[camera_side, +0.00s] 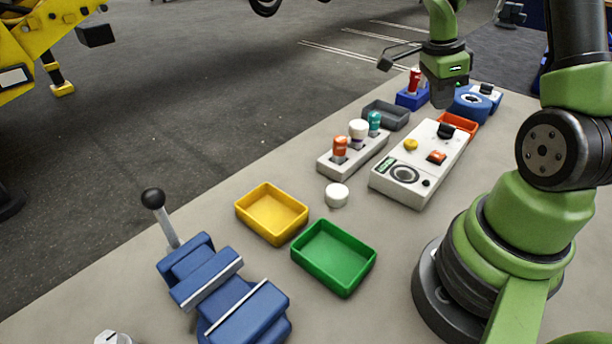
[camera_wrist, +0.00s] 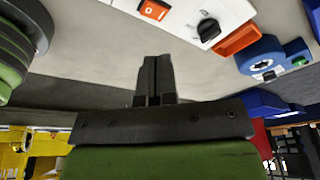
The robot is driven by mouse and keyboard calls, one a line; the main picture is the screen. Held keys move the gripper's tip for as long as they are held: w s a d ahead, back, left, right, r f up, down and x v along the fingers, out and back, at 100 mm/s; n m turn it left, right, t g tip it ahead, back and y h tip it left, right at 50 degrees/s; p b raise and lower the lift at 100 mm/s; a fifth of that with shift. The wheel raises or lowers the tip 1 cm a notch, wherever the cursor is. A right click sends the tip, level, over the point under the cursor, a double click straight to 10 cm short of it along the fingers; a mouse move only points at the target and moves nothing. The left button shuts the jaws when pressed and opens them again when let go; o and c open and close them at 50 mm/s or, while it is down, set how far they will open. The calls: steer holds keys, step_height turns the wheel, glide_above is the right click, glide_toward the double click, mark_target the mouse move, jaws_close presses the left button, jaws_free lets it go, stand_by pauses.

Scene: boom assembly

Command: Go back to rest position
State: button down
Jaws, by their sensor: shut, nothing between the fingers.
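My gripper (camera_side: 447,97) hangs over the far part of the table in the side view, above and behind the white control panel (camera_side: 409,189). In the wrist view my gripper (camera_wrist: 155,62) has its two dark fingers side by side, shut with nothing between them. The fingertips seem clear of the objects around them. In the side view my gripper partly covers the area behind the control panel.
Near my gripper stand a blue holder with a red item (camera_side: 411,98), a grey tray (camera_side: 386,114), an orange tray (camera_side: 459,122) and a blue round device (camera_side: 471,101). Yellow (camera_side: 246,214) and green (camera_side: 336,286) trays and a blue vise (camera_side: 213,279) are nearer the camera.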

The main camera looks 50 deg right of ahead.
steer(key=w+a+r+n+t, duration=0.2)
steer(key=a+r+n+t, duration=0.3)
steer(key=a+r+n, duration=0.75)
steer(key=s+a+r+n+t+y, duration=0.1)
steer(key=s+a+n+t+y, duration=0.1)
steer(key=a+n, duration=0.3)
steer(key=s+a+r+n+t+y, duration=0.1)
steer(key=s+a+n+t+y, duration=0.1)
steer(key=s+a+n, duration=0.2)
steer(key=a+n, duration=0.2)
steer(key=a, duration=0.1)
steer(key=shift+s+a+r, duration=0.2)
steer(key=shift+s+a, duration=0.1)
steer(key=shift+a, duration=0.1)
